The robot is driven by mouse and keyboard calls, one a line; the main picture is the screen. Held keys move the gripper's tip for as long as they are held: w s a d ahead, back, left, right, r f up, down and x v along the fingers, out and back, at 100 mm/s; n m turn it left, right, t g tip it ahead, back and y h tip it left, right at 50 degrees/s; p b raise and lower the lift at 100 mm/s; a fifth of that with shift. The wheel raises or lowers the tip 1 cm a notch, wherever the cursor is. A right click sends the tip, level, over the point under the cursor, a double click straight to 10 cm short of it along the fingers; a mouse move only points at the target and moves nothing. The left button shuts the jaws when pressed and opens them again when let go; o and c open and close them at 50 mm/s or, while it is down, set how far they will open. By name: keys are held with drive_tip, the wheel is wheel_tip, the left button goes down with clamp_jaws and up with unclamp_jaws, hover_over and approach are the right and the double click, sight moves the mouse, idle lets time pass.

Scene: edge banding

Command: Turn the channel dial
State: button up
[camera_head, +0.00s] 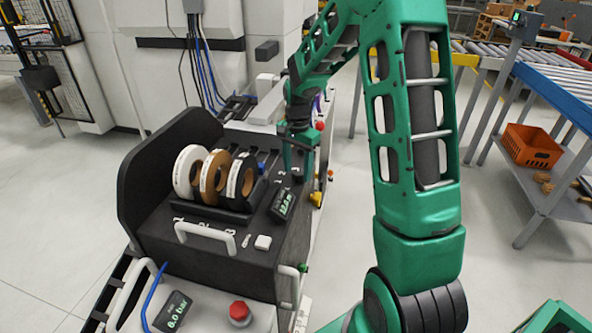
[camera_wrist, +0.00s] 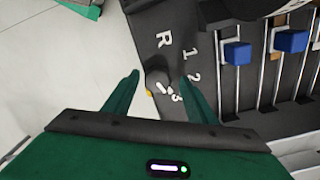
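The channel dial (camera_wrist: 157,77) is a dark knob on the black panel, with a white mark near its lower edge. The white labels R, 1, 2 and 3 are printed around it, and the mark lies close to the 3. My gripper (camera_wrist: 159,78) is open, with one green finger on each side of the dial. I cannot tell whether either finger touches it. In the head view my gripper (camera_head: 299,158) points down at the machine's right edge, and the dial is hard to make out there.
Three tape rolls (camera_head: 213,176) stand left of my gripper. A small display (camera_head: 282,204) sits in front of it, and a yellow part (camera_head: 316,199) at the edge. Blue blocks on rails (camera_wrist: 290,41) lie right of the dial in the wrist view.

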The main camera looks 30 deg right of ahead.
sight(297, 171)
drive_tip(key=shift+d, duration=0.1)
wheel_tip(297, 171, up, 11)
drive_tip(key=shift+f, duration=0.15)
idle(0.5)
idle(0.3)
drive_tip(key=s+d+r+n, duration=0.1)
drive_tip(key=s+r+n, duration=0.1)
drive_tip(key=s, duration=0.6)
drive_tip(key=s+d+r+n, duration=0.1)
drive_tip(key=s+d+r, duration=0.1)
drive_tip(key=s, duration=0.7)
drive_tip(key=s+a+f+n, duration=0.2)
drive_tip(key=s+n, duration=0.2)
drive_tip(key=s, duration=1.3)
drive_tip(key=shift+s, duration=0.4)
